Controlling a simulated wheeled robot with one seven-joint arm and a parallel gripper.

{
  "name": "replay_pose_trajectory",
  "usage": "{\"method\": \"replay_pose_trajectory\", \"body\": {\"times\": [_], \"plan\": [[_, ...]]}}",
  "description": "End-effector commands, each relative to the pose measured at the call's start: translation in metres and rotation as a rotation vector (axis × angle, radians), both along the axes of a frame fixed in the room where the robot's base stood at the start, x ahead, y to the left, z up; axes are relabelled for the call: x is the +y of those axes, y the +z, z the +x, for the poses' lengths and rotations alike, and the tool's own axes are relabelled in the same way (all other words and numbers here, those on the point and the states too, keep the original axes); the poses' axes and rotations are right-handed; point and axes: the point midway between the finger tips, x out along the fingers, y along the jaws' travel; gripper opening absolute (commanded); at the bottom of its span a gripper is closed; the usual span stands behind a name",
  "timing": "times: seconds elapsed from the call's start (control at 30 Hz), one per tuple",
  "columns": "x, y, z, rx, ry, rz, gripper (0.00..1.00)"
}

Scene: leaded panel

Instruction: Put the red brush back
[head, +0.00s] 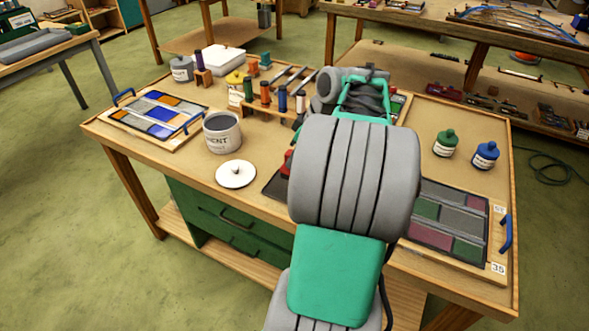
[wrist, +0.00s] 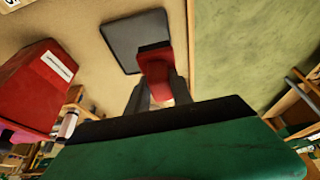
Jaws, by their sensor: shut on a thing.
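In the wrist view the red brush (wrist: 153,62) shows as a red block between the dark fingers of my gripper (wrist: 158,88). The gripper is shut on it. A dark grey flat mat or tray (wrist: 122,40) lies behind the brush; I cannot tell whether they touch. In the head view my arm hides the gripper. A bit of red (head: 286,163) shows at the arm's left edge, above a dark flat piece (head: 274,187); I cannot tell whether it is the brush.
A red box-like thing (wrist: 38,85) with a white label is close at left in the wrist view. In the head view, a cement pot (head: 222,134), its white lid (head: 236,175) and a wooden rack (head: 268,113) of coloured handles stand left of my arm. Leaded panels (head: 455,220) lie right.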

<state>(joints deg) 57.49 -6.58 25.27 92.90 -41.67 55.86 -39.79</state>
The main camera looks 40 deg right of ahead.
Motion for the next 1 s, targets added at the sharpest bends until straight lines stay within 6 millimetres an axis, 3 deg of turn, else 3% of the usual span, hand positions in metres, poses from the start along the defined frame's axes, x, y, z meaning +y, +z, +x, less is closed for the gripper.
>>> {"method": "replay_pose_trajectory", "body": {"times": [0.1, 0.2, 0.53, 0.9, 0.93, 1.0], "plan": [[-0.013, -0.028, 0.018, 0.003, 0.001, 0.004, 0.00], [-0.021, -0.044, 0.029, 0.000, 0.002, 0.001, 0.00], [-0.028, -0.084, 0.038, 0.001, -0.001, 0.002, 0.00], [-0.028, -0.093, 0.038, -0.001, 0.000, -0.001, 0.00], [-0.028, -0.093, 0.038, -0.001, -0.001, 0.000, 0.29], [-0.028, -0.092, 0.038, 0.000, -0.001, -0.001, 0.34]]}}
